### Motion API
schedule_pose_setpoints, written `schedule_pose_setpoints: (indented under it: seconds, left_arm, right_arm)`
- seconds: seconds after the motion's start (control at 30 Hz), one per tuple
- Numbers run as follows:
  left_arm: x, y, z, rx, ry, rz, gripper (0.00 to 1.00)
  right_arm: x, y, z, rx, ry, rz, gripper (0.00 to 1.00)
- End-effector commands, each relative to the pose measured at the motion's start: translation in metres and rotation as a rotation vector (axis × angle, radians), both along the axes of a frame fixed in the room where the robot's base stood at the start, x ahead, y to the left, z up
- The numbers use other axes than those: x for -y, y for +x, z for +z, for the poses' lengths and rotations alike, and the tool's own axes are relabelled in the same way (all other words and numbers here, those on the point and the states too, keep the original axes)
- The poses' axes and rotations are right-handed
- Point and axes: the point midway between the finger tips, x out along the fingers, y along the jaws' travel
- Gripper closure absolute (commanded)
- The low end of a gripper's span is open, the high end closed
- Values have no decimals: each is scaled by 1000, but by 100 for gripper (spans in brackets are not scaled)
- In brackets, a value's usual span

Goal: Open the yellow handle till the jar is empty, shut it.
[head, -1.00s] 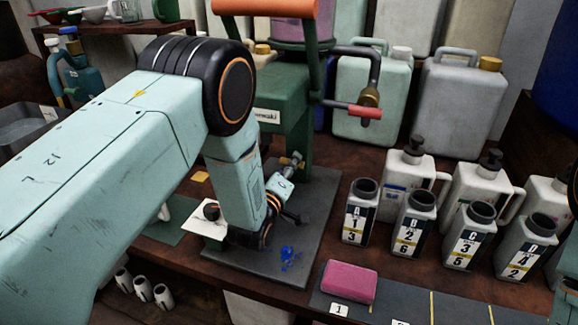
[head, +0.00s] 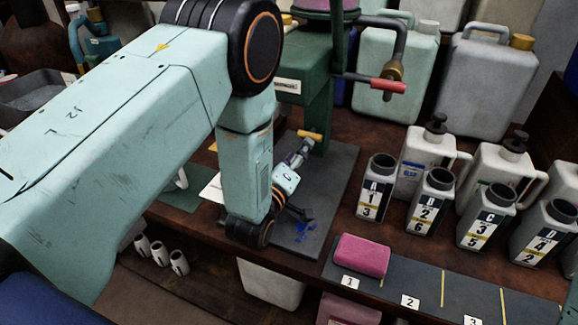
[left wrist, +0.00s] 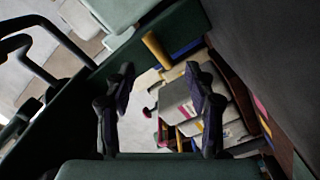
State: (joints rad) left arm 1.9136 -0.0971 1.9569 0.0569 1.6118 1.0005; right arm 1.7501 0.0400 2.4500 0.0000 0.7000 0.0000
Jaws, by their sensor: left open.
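The yellow handle (head: 311,135) sticks out low on the green stand (head: 318,110). In the left wrist view the handle (left wrist: 157,48) lies just beyond my fingertips, between their lines. My left gripper (head: 301,153) reaches up towards it from below. Its two dark fingers (left wrist: 160,75) are apart with nothing between them. I cannot tell from the head view whether a fingertip touches the handle. The jar (head: 323,5) shows only as a pinkish strip at the top edge, so its level cannot be read. My right gripper is out of view.
A red handle (head: 388,85) juts right from the stand. A dark mat (head: 335,185) with a blue splash (head: 303,228) lies below. Several labelled bottles (head: 430,200) stand at the right. A pink sponge (head: 362,255) lies in front.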

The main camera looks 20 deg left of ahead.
Motion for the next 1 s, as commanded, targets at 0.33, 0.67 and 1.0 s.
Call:
schedule_pose_setpoints:
  seconds: [0.33,0.67,1.0]
  left_arm:
    - [-1,-51,0,-2,0,-1,45]
    - [-2,-56,0,0,0,0,45]
    - [-2,-56,0,-1,0,-1,45]
  right_arm:
    - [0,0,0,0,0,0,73]
    - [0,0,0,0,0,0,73]
    - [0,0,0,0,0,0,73]
